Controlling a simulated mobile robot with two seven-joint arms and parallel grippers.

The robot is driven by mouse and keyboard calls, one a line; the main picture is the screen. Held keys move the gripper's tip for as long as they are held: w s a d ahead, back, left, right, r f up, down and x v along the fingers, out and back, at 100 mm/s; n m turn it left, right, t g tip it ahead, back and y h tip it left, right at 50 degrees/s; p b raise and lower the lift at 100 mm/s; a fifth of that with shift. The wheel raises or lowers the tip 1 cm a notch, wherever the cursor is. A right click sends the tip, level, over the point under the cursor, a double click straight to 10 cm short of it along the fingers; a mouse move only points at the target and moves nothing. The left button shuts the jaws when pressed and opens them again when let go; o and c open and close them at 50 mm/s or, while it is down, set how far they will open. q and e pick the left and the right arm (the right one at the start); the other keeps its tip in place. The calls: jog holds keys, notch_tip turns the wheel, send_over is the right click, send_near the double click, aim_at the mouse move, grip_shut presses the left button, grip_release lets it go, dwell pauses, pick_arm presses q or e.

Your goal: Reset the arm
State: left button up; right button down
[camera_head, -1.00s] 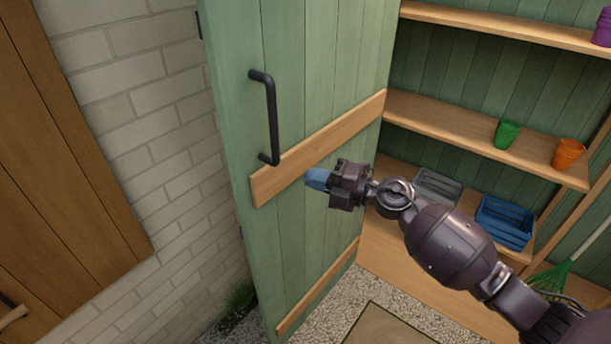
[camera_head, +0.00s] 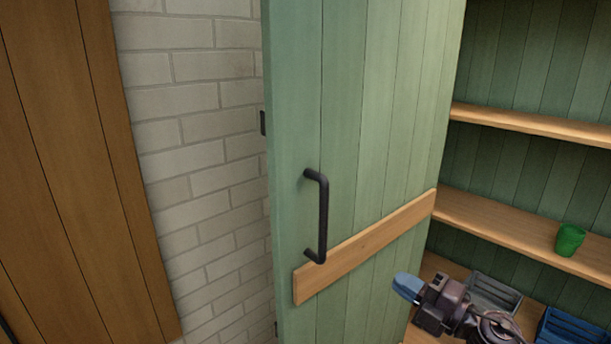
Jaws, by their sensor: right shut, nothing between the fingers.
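My right gripper (camera_head: 408,286) is at the lower right of the head view, with blue fingertips pressed together and nothing between them. It points left, toward the green door (camera_head: 352,120), and appears apart from it. The door stands open. Its black handle (camera_head: 322,216) is to the left of and above the gripper, clear of it. Only the gripper and wrist of my right arm show; the rest is cut off by the lower edge. My left gripper does not show.
Wooden shelves (camera_head: 520,227) stand behind the door at the right. A green pot (camera_head: 569,240) is on the middle shelf. A grey crate (camera_head: 493,290) and a blue crate (camera_head: 571,329) are below. A brick wall (camera_head: 205,150) and brown wooden panel (camera_head: 75,150) are at the left.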

jog(key=s+d+f+m+t+h, duration=0.35)
jog(key=d+f+m+h, duration=0.25)
jog(key=f+m+h, duration=0.8)
jog(key=s+f+m+g, duration=0.2)
jog(key=s+f+m, duration=0.3)
jog(key=s, duration=0.4)
jog(key=s+d+f+m+g, duration=0.1)
jog(key=s+f+m+g, duration=0.2)
jog(key=s+f+m, duration=0.3)
jog(key=s+f, duration=0.2)
jog(key=s, duration=0.1)
jog(key=shift+s+f+m, duration=0.2)
jog(key=shift+s+m, duration=0.1)
jog(key=shift+d, duration=0.1)
